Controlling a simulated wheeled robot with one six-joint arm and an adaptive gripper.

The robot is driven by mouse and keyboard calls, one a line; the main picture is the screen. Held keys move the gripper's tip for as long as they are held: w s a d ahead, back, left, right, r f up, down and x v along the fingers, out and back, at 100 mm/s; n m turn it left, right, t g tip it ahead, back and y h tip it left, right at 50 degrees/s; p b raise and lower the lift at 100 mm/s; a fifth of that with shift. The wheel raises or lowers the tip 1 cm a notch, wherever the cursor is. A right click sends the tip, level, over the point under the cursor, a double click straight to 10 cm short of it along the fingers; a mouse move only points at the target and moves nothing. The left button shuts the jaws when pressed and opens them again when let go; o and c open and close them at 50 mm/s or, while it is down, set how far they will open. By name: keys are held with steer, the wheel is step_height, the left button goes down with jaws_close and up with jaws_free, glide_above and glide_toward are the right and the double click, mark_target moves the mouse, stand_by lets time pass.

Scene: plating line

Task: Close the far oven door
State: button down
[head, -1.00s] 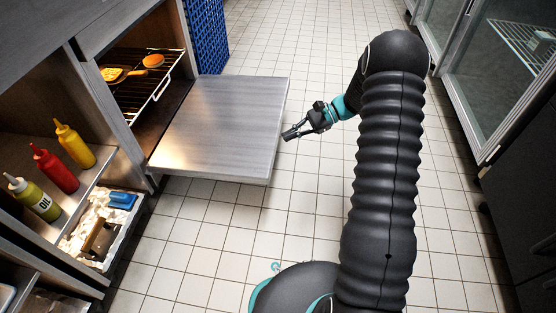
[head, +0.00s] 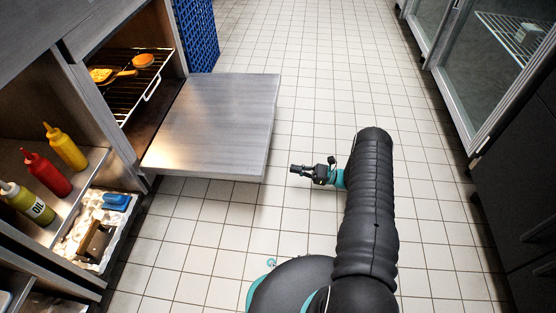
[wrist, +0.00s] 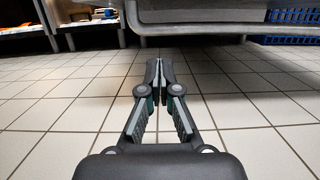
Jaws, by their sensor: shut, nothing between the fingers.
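The oven door (head: 215,125) is a flat grey metal panel, folded down and open, standing out level from the oven (head: 125,95) at the left of the head view. Inside the oven is a wire rack with a pan and a small orange dish. My gripper (head: 293,169) is to the right of the door's outer edge, apart from it, and points left. In the wrist view my gripper (wrist: 158,68) is shut and empty, low over the floor. The door's underside and edge (wrist: 200,22) cross the top of that view, above and beyond the fingertips.
An open shelf at the left holds yellow (head: 66,148), red (head: 46,174) and oil (head: 27,203) bottles. Below it is a white tray (head: 75,262) with a blue item. A blue crate (head: 196,35) stands beyond the oven. Glass-door cabinets (head: 485,70) line the right. The tiled floor between is clear.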

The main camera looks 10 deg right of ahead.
steer(key=w+a+r, duration=0.3)
steer(key=a+r, duration=0.2)
steer(key=a, duration=0.4)
steer(key=shift+a+r+p, duration=0.2)
steer(key=shift+r+p, duration=0.2)
steer(key=shift+r, duration=0.15)
